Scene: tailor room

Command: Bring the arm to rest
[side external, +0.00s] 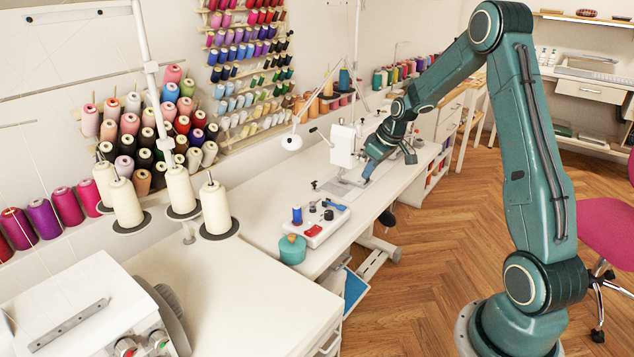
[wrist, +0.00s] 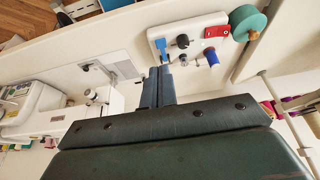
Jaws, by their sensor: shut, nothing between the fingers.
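My gripper (side external: 368,171) is at the end of my green arm, low over the white sewing table (side external: 262,223), near the sewing machine (side external: 343,146). In the wrist view my gripper (wrist: 158,72) has its two fingers together, with nothing between them. The fingertips appear near the edge of a white tray (wrist: 190,47) of small tools in that view. In the side view the same tray (side external: 327,216) lies in front of and to the left of my gripper, apart from it. I cannot tell the exact height of the fingertips above the table.
The tray holds a blue spool (side external: 297,215) and small red, black and blue items. Cream thread cones (side external: 215,207) stand at left. A lamp (side external: 292,141) hangs over the table. The wooden floor (side external: 430,270) is open.

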